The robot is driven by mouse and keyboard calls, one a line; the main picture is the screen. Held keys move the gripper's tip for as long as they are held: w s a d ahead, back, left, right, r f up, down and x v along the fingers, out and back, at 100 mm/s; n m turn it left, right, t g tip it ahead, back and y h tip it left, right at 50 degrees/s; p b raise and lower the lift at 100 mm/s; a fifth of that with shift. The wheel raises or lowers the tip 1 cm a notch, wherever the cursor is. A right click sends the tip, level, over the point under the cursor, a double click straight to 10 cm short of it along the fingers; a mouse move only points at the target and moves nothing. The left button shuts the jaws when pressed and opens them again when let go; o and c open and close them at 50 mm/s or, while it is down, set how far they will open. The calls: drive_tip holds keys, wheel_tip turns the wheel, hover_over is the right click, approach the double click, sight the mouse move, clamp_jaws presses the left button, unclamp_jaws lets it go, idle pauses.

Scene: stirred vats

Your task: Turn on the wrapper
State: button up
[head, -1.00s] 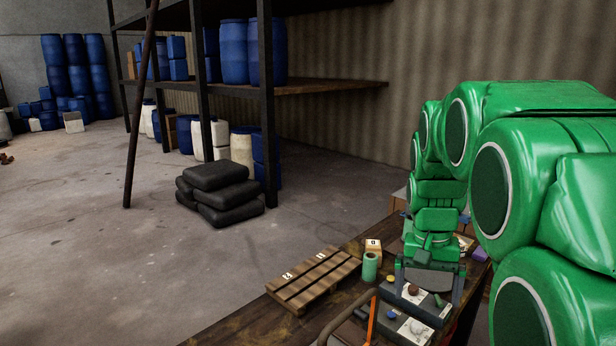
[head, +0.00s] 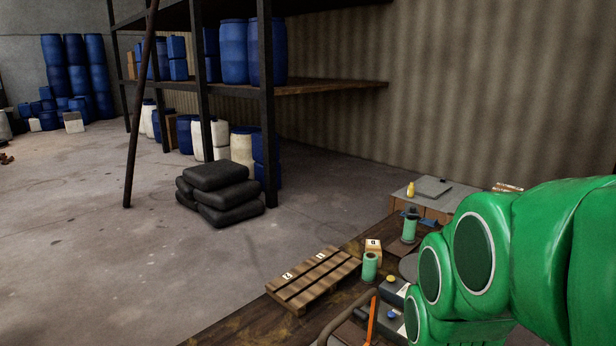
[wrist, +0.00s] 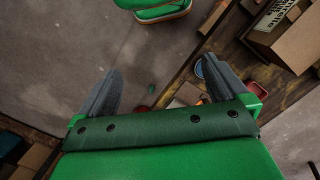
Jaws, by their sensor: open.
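On the wooden bench in the head view, a small machine that may be the wrapper has a grey round plate (head: 408,266) and a green roll (head: 409,229) behind it. In front are grey control boxes, one with a yellow button (head: 391,279) and one with a blue button (head: 392,314). My green arm hides their right side, so other controls there are out of sight. My gripper (wrist: 160,68) shows in the wrist view with its two dark fingers wide apart and nothing between them. It points down over the floor and the bench edge. In the head view it is hidden.
A wooden pallet (head: 313,279), a green cylinder (head: 370,267) and a small numbered box (head: 373,248) stand left of the machine. An orange bar (head: 372,314) rises at the bench front. A cardboard box (wrist: 290,38) lies at the wrist view's upper right.

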drive_tip(key=s, duration=0.2)
drive_tip(key=s+f, duration=0.1)
drive_tip(key=shift+a+f, duration=0.1)
drive_tip(key=shift+a, duration=0.15)
